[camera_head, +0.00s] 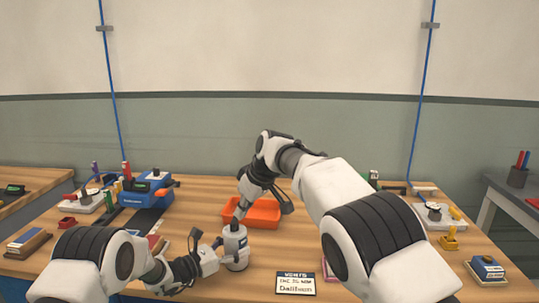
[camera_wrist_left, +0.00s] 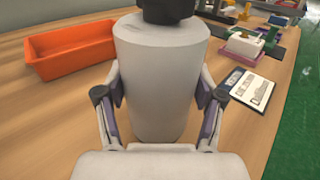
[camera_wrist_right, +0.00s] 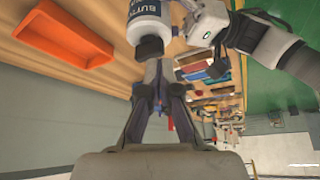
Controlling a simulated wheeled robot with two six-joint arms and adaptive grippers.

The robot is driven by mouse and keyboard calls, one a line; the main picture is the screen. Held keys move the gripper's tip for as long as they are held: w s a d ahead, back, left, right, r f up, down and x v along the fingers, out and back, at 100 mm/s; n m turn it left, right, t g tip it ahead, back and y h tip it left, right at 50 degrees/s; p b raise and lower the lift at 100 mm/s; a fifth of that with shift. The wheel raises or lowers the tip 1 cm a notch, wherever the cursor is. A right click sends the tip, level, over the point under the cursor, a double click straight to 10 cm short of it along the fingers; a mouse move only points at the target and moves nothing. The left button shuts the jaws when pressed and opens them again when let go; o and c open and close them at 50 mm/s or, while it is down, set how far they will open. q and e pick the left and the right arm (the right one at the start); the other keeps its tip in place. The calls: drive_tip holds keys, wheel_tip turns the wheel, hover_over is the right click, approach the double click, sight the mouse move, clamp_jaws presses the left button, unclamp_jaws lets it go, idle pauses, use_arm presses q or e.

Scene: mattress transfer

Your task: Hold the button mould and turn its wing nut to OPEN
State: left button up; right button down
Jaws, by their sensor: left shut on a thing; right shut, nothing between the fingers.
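The button mould (camera_head: 236,250) is a pale grey-white cylinder with a dark top, standing upright on the table. Part of a dark label reading "BUTT" shows on it in the right wrist view (camera_wrist_right: 147,12). My left gripper (camera_head: 222,250) is shut on its body from the left; its fingers flank the cylinder in the left wrist view (camera_wrist_left: 160,110). The dark wing-nut top (camera_wrist_right: 150,47) is by the tips of my right gripper (camera_wrist_right: 155,72), which is shut and empty, pointing down just above the mould. I cannot tell whether the tips touch it, nor the nut's setting.
An orange tray (camera_head: 268,214) lies just behind the mould. A blue box (camera_head: 150,191) with tools is at the back left. A yellow piece (camera_head: 449,240) and a blue block (camera_head: 487,268) are at the right.

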drive_tip(key=shift+f, duration=2.15)
drive_tip(key=shift+w+a, duration=0.35)
drive_tip(key=shift+w, duration=0.15)
drive_tip(key=shift+s+d+r, duration=0.1)
drive_tip(key=shift+s+d, duration=0.15)
drive_tip(key=shift+s, duration=0.05)
wheel_tip(320, 180, up, 6)
hover_over(235, 232)
drive_tip(key=s+d, duration=0.2)
drive_tip(key=f, duration=0.6)
drive_tip(key=shift+w+d+f, duration=0.15)
drive_tip(key=shift+d, duration=0.05)
